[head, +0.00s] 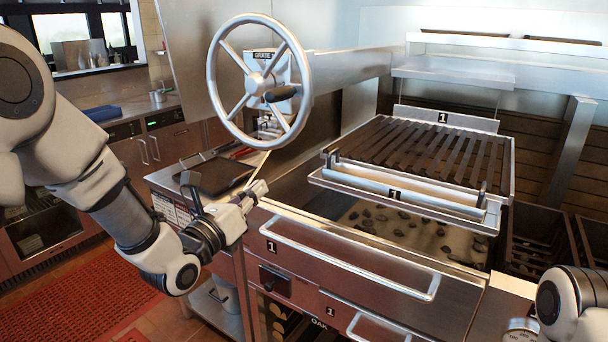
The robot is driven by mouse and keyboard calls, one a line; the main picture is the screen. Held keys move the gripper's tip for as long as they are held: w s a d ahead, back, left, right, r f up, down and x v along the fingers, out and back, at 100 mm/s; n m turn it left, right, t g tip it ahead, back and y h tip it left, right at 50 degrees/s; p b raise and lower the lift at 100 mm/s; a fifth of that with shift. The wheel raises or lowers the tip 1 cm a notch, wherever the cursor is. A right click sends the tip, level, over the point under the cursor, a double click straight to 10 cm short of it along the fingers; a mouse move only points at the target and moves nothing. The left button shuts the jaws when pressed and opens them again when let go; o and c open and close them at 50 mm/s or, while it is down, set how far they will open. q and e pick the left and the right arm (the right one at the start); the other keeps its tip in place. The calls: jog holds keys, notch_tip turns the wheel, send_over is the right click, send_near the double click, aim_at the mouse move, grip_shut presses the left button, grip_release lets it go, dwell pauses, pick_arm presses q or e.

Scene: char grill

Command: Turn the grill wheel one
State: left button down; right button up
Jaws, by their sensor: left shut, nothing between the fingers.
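The grill wheel (295,121) is a large silver ring with several spokes and a dark handle knob (279,94) near its hub. It stands upright at the upper middle of the head view, on a metal housing. The grill grate (420,152), labelled 1, sits raised to the right of the wheel, above a bed with dark coals (400,226). My left gripper (262,187) is shut and empty, below the wheel and apart from it, over the front left of the grill. My right gripper is not in view; only part of my right arm shows at the lower right.
A drawer handle (350,259) runs along the grill front below my left gripper. A dark tray (214,176) lies on the counter behind the gripper. A red mat (80,300) covers the floor at the left. Open space lies between the gripper and wheel.

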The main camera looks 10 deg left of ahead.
pick_arm(q)
notch_tip(320, 180, up, 7)
jog(key=t, duration=0.1)
jog(key=w+d+r+p, duration=0.1)
jog(key=w+r+p, duration=0.4)
jog(key=w, duration=0.5)
jog(key=shift+r+p, duration=0.25)
jog(key=shift+p, duration=1.15)
